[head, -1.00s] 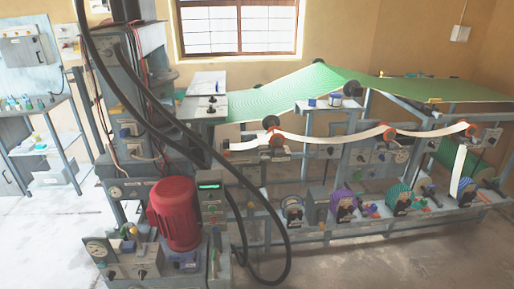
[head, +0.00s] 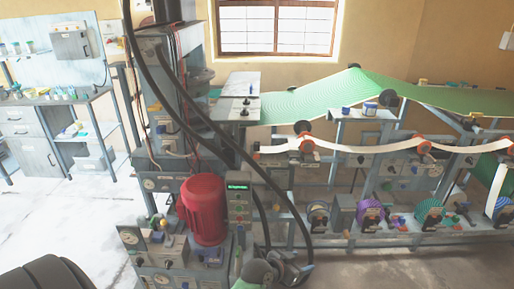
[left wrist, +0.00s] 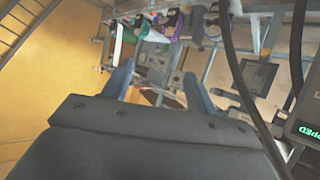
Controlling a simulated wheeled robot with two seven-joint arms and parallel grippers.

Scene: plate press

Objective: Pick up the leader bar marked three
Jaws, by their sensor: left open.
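I cannot pick out a leader bar marked three, and no number three is legible in either view. My left gripper (head: 290,257) is at the bottom of the head view, in front of the press base and right of the red motor (head: 204,210). In the left wrist view its two fingers (left wrist: 157,88) stand apart with nothing between them. The press machinery lies beyond the fingertips, tilted in that view. My right gripper is not in view.
A black hose (head: 205,115) loops down past my left gripper. A control box (head: 239,203) with a lit green display stands beside the motor. Purple (head: 369,217) and green (head: 428,216) reels line the low rail. Bare floor lies at left and at lower right.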

